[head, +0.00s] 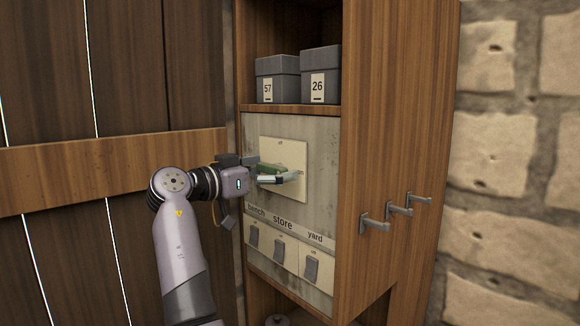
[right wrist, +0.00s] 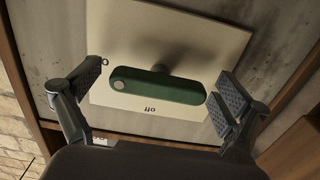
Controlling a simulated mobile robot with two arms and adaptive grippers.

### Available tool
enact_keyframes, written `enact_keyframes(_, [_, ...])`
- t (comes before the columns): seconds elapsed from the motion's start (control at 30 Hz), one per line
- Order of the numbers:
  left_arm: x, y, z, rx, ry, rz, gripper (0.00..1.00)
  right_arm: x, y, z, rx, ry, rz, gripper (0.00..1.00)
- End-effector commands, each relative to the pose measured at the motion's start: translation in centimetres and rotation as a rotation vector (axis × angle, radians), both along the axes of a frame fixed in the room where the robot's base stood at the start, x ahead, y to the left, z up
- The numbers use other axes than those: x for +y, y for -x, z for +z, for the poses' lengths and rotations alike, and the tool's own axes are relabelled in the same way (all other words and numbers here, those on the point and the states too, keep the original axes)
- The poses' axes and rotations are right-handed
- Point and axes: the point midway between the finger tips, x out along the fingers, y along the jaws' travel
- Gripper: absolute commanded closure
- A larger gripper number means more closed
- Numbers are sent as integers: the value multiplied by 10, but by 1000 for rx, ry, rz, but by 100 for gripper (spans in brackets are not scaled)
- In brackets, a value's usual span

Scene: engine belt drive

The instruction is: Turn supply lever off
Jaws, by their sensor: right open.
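The supply lever is a green bar (head: 270,168) on a cream plate (head: 292,158) in the cabinet panel. In the right wrist view the green lever (right wrist: 155,86) lies crosswise, with a round pale spot at its left end. An upside-down "off" label is printed on the cream plate (right wrist: 205,35) just below it. My right gripper (head: 267,171) is at the lever. It is open in the right wrist view (right wrist: 160,86), one pad beyond each end of the bar, with visible gaps. My left gripper is not in view.
Below the plate are switches labelled bench (head: 254,236), store (head: 279,251) and yard (head: 311,268). Grey boxes marked 57 (head: 278,80) and 26 (head: 320,75) stand on the shelf above. Metal hooks (head: 375,224) stick out from the cabinet's right side.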

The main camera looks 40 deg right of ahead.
Motion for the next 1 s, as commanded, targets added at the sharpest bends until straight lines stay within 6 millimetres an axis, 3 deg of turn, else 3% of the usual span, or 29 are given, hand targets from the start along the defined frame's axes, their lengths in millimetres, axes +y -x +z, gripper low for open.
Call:
enact_keyframes(0.4, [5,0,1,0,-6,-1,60,3,0,0,1,0,0,6])
enact_keyframes(1.0, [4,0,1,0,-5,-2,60,3,-1,0,1,1,0,46])
